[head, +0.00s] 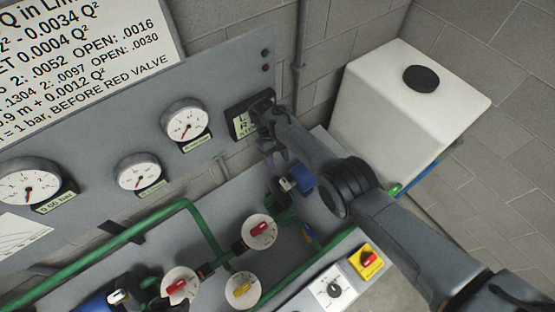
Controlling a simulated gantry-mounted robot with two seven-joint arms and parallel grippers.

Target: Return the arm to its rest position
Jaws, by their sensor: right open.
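My right arm (400,235) reaches in from the lower right corner across the view. Its gripper (273,150) is open, with its small dark fingers just right of and below the black-framed display (242,124) on the grey panel. No object shows between the fingers. I cannot tell whether the gripper touches the panel. The arm hides part of the pipework and bench behind it. My left gripper is not in view.
Dial gauges (185,121) sit on the panel. Below are green pipes (100,250), valves with red handles (260,231), a yellow-handled valve (243,290), a black knob (333,288) and a red-yellow switch (367,260). A white tank (400,110) stands behind the arm.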

